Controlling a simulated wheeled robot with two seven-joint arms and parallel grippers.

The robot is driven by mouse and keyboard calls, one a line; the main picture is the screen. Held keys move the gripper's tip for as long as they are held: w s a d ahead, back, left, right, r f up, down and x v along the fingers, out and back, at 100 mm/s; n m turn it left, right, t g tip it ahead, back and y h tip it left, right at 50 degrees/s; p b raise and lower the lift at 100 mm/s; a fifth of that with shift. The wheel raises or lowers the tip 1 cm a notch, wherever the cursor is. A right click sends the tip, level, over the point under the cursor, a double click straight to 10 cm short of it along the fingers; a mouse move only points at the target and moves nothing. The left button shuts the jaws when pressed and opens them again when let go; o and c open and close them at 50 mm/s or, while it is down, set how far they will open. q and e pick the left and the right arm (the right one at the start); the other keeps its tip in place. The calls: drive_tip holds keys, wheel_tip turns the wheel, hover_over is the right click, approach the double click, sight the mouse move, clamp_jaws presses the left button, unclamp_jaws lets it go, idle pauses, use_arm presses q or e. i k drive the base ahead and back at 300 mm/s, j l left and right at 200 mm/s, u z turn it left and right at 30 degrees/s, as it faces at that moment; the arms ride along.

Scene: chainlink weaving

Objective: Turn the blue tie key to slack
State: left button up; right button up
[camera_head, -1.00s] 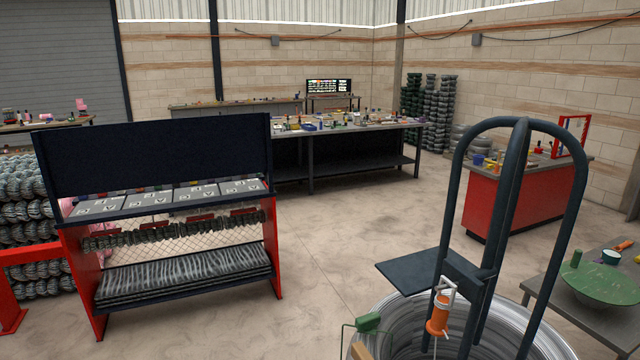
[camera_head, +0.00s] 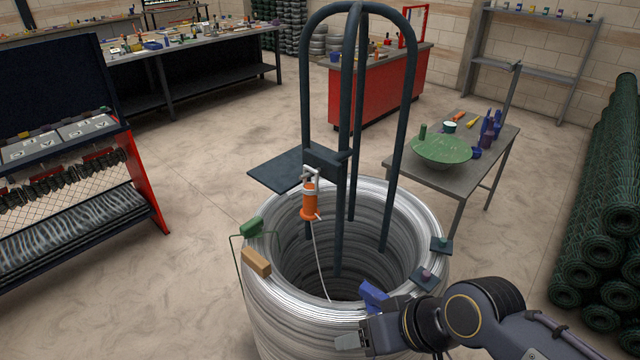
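The blue tie key (camera_head: 374,297) sits at the near right rim of a large coil of silvery wire (camera_head: 270,305). My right gripper (camera_head: 360,325) comes in from the lower right, just in front of the blue key. One grey fingertip shows over the rim, left of and below the key. The other finger is not clear, so I cannot tell whether the gripper touches the key or how wide it is open. The near lower part of the key is hidden by the gripper. My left gripper is out of view.
A dark tubular frame (camera_head: 304,90) rises from the coil, with an orange tool (camera_head: 310,203) hanging on it. A green key (camera_head: 251,228), a tan block (camera_head: 256,262) and two dark green pieces (camera_head: 441,245) (camera_head: 425,279) sit on the rim. A table (camera_head: 480,165) stands behind right.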

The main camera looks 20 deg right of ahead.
sight(367, 291)
drive_tip(key=z, duration=1.35)
drive_tip(key=i+j+u, duration=0.15)
drive_tip(key=u, duration=0.25)
drive_tip(key=i+j+u, duration=0.15)
drive_tip(key=u, duration=0.2)
